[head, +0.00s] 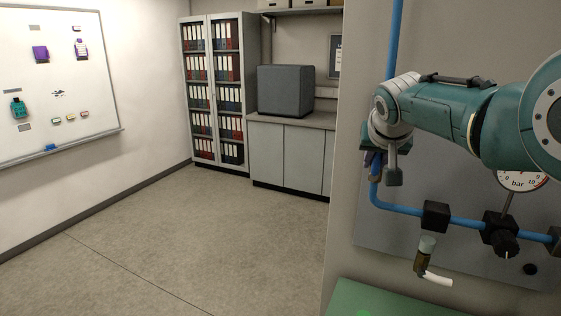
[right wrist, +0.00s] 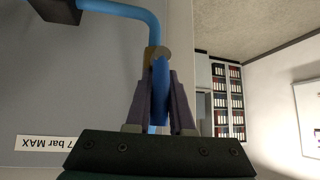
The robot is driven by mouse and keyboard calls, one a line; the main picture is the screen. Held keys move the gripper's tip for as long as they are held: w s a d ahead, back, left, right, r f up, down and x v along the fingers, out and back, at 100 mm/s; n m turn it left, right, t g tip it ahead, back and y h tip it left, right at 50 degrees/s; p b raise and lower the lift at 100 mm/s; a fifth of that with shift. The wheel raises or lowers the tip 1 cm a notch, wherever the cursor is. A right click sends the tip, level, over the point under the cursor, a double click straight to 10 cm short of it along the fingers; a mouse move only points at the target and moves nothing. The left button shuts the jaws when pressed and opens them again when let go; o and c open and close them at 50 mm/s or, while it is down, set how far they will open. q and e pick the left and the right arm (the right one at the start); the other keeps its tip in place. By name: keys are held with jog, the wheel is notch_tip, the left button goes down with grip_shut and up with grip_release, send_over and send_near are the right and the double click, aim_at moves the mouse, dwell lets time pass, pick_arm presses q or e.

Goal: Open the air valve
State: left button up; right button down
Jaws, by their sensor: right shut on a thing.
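The air valve has a brass body (right wrist: 150,54) on the blue pipe (right wrist: 118,9) in the right wrist view. A blue lever handle (right wrist: 161,85) lies in front of it, between the two fingers of my right gripper (right wrist: 160,90). The gripper is shut on this handle. The handle looks roughly in line with the pipe run, but its exact angle is hard to tell. In the head view my right gripper (head: 373,158) is at the vertical blue pipe (head: 395,40) by the wall panel, and its wrist hides most of the valve. My left gripper is out of view.
Below on the panel are a black pipe block (head: 436,215), a regulator knob (head: 505,243), a pressure gauge (head: 522,180) partly behind my arm, and a hanging brass fitting (head: 422,259). A green surface (head: 385,299) lies underneath. The floor at left is clear.

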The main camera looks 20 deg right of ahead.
aim_at(376, 159)
jog(key=shift+f, duration=0.15)
dwell(0.4)
jog(key=c, duration=0.8)
grip_release()
jog(key=p+v, duration=0.2)
jog(key=v, duration=0.1)
jog(key=shift+w+p, duration=0.25)
jog(key=shift+p, duration=0.1)
jog(key=shift+s+a+r, duration=0.2)
jog(key=shift+s+r, duration=0.05)
jog(key=shift+r, duration=0.1)
jog(key=shift+v, duration=3.15)
jog(key=shift+a, duration=0.15)
